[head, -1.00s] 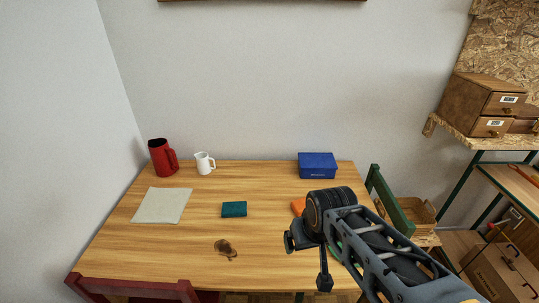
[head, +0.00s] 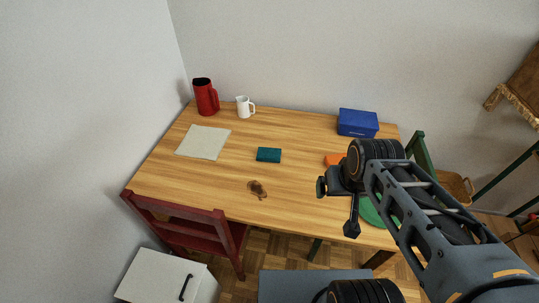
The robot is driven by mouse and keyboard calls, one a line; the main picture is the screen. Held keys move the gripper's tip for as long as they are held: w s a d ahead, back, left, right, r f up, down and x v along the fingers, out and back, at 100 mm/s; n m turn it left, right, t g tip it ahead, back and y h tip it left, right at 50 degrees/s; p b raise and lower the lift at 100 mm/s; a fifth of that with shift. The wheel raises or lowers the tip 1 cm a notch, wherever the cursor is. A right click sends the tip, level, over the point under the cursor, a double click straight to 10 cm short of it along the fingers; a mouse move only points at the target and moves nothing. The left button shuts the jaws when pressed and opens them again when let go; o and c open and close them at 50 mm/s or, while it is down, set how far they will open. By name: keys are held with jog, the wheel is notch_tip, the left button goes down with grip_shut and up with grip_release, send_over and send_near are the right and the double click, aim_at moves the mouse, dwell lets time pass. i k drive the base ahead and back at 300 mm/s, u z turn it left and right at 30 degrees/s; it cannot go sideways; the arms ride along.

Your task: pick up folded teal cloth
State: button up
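The folded teal cloth (head: 269,155) is a small dark teal rectangle lying flat near the middle of the wooden table (head: 230,180). My gripper (head: 337,208) is at the right part of the table, to the right of the cloth and nearer the front, well apart from it. Its fingers are small and seen at an angle, so I cannot tell whether it is open or shut. I see nothing clearly held in it.
A brown object (head: 257,189) lies in front of the cloth. A pale cloth or sheet (head: 204,142), red pitcher (head: 206,97) and white mug (head: 244,107) are left. A blue box (head: 357,123), orange item (head: 333,160) and green round thing (head: 372,212) are right. A red chair (head: 185,228) stands in front.

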aim_at(265, 154)
jog(key=u, duration=0.25)
jog(key=k, duration=1)
jog(key=u, duration=1.2)
jog(key=i, duration=0.85)
jog(key=z, duration=0.9)
jog(key=i, duration=0.55)
jog(key=z, duration=0.55)
